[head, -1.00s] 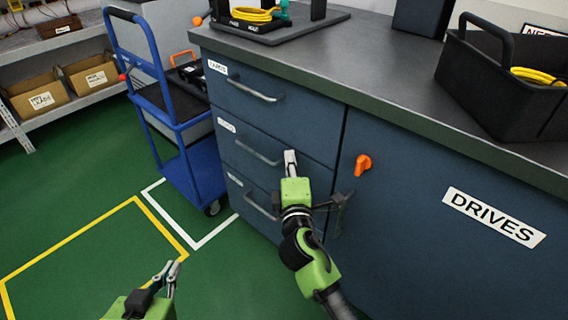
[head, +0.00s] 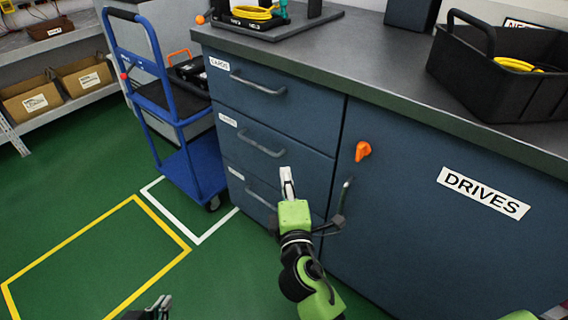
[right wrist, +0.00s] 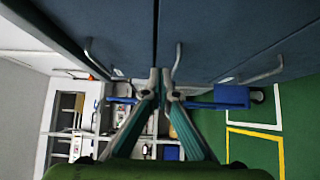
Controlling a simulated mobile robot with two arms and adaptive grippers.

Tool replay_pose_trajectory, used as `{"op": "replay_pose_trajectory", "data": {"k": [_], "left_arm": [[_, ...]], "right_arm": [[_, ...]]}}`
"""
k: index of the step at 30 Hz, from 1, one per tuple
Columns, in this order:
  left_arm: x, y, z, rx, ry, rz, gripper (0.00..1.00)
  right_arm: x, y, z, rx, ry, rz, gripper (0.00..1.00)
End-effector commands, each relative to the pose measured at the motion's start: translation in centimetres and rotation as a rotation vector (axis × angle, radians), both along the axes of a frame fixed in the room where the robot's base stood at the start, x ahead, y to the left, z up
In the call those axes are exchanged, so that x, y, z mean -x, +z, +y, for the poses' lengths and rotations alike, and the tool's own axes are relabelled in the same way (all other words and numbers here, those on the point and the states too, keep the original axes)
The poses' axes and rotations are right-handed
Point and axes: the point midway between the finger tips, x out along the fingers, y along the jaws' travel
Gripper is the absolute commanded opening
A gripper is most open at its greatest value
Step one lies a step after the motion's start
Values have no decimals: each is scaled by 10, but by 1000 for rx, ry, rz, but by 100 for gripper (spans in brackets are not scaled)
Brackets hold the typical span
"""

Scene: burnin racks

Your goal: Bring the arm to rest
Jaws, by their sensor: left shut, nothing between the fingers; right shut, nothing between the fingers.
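My right gripper (head: 287,183) is in front of the blue cabinet's drawers, in the middle of the head view. It is shut and empty, its pale tips pointing up in the picture. In the right wrist view its fingers (right wrist: 160,80) meet at the tips, with cabinet handles beyond them and no object between. My left gripper (head: 160,306) shows only partly at the lower edge of the head view, over the green floor. It is shut and empty; most of its arm is out of view.
The blue cabinet has drawers with bar handles (head: 258,84), a "DRIVES" door (head: 440,240) with an orange latch (head: 363,151) and an upright handle (head: 343,197). A black tote (head: 480,90) stands on the worktop. A blue trolley (head: 192,170) is left. Taped green floor (head: 90,240) is clear.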

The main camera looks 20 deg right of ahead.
Motion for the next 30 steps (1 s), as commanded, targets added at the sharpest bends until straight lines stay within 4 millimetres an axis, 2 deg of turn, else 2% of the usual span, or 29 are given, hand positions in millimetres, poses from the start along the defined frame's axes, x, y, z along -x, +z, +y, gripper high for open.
{"op": "replay_pose_trajectory", "data": {"k": [3, 6, 13, 16, 20, 24, 30], "left_arm": [[0, 0, 0, 0, 0, 1, 0], [0, 0, 0, 0, 0, -1, 0], [-1, 1, 0, 1, 0, -4, 0], [-1, 1, 0, 1, 0, -5, 0], [-1, 1, 0, 1, 0, -5, 0], [-1, 1, 0, 1, 0, -5, 0], [-1, 1, 0, 1, 0, -5, 0]], "right_arm": [[17, -1, 3, -1, 1, 2, 0], [24, -1, 4, -2, 1, 1, 0], [29, 0, 4, -5, 0, 0, 0], [33, -5, -3, -58, -14, 17, 0], [49, -27, -28, -272, -67, 85, 0], [81, -61, -54, -625, -152, 202, 0], [126, -95, -56, -1024, -241, 363, 0]]}}
